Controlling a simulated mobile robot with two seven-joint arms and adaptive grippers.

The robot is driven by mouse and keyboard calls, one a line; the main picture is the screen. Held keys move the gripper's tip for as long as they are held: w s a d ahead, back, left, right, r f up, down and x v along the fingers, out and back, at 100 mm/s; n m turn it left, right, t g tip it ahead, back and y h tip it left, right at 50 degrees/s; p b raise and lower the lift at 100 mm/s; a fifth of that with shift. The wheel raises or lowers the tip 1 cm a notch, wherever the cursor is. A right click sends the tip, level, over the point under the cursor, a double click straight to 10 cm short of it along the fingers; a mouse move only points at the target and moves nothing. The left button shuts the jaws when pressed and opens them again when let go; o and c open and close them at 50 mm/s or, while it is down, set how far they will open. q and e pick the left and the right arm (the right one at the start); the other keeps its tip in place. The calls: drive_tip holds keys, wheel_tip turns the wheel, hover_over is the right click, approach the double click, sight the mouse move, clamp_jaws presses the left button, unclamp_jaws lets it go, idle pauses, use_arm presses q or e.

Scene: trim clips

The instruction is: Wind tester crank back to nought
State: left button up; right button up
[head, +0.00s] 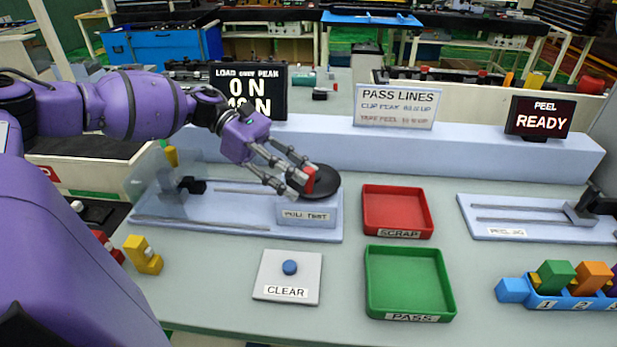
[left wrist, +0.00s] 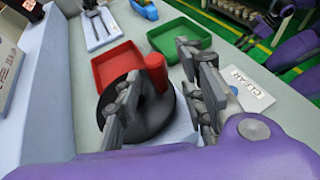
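The pull tester (head: 310,212), labelled PULL TEST, carries a black round crank wheel (head: 325,184) with an upright red knob (head: 309,179). The wheel (left wrist: 150,115) and red knob (left wrist: 155,72) also show in the left wrist view. My left gripper (head: 291,178) is at the knob. In the left wrist view its fingers (left wrist: 165,85) are apart, with the knob between them near their tips; a gap shows beside the right finger. The load display (head: 248,91) reads 0 N; its lower line is partly hidden by my arm. My right gripper is not seen.
A red SCRAP tray (head: 398,211) and green PASS tray (head: 409,283) stand right of the tester. A CLEAR button plate (head: 288,278) lies in front. The peel jig (head: 530,219) and numbered clip rack (head: 560,300) are at right. A yellow piece (head: 143,255) stands at left.

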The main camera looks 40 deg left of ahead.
sight(312, 191)
use_arm(q)
drive_tip(key=shift+x, duration=1)
drive_tip(key=shift+w+d+f, duration=0.1)
drive_tip(key=shift+d, duration=0.2)
clamp_jaws()
drive_tip(key=t+p, duration=0.1)
drive_tip(key=n+t+p, duration=0.1)
drive_tip(key=p, duration=0.1)
drive_tip(key=shift+w+d+r, duration=0.15)
drive_tip(key=shift+d+r, duration=0.05)
drive_tip(key=shift+r, duration=0.15)
drive_tip(key=shift+w+f+n, duration=0.1)
drive_tip(key=shift+f+n, duration=0.05)
drive_tip(key=shift+n, duration=0.15)
unclamp_jaws()
drive_tip(key=shift+f, duration=0.15)
drive_tip(key=shift+a, duration=0.15)
drive_tip(key=v, duration=1.1)
drive_tip(key=shift+a+r, duration=0.2)
drive_tip(key=shift+r, duration=0.1)
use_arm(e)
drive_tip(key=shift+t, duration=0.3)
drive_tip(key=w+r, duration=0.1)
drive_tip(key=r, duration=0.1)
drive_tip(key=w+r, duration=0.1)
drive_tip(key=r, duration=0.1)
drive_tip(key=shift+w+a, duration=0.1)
